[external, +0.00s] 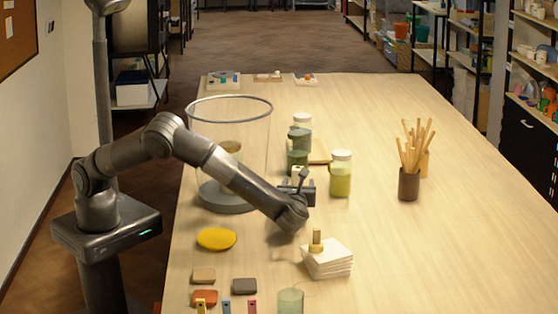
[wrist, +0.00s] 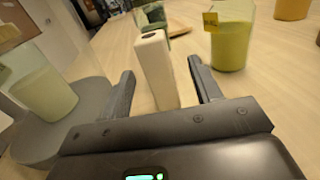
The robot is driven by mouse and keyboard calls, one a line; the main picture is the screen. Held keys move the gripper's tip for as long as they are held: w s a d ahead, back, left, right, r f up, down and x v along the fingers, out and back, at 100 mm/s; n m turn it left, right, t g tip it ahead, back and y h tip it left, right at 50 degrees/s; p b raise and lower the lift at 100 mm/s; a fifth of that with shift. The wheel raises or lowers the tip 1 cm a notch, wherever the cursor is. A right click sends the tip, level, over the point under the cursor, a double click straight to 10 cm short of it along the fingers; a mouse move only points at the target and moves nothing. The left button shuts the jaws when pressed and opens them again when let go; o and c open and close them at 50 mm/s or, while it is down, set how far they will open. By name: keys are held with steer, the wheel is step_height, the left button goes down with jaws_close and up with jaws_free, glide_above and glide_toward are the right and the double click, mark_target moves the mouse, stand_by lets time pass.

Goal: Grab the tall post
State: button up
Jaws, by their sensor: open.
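The tall post (wrist: 156,72) is a cream, square-sided block with a dark hole in its top. It stands upright on the table in the wrist view. My gripper (wrist: 162,70) is open, with one finger on each side of the post and visible gaps to both. In the external view my gripper (external: 299,188) is low over the table, and the post's pale top (external: 298,171) shows just beyond it. The post's lower part is hidden there by my gripper.
A yellow-green jar (external: 340,176) stands close right of my gripper, with green jars (external: 298,150) behind. A ringed clear cylinder on a grey base (external: 226,202) is close left. White tiles (external: 327,261) are stacked in front. The table's right side is mostly clear beyond the stick cup (external: 408,185).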

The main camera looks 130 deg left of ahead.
steer(key=x, duration=0.6)
steer(key=shift+s+a+r, duration=0.15)
steer(key=shift+s+a, duration=0.05)
steer(key=shift+s, duration=0.2)
steer(key=shift+c, duration=0.5)
steer(key=c, duration=1)
steer(key=shift+c, duration=0.5)
steer(key=shift+r, duration=0.15)
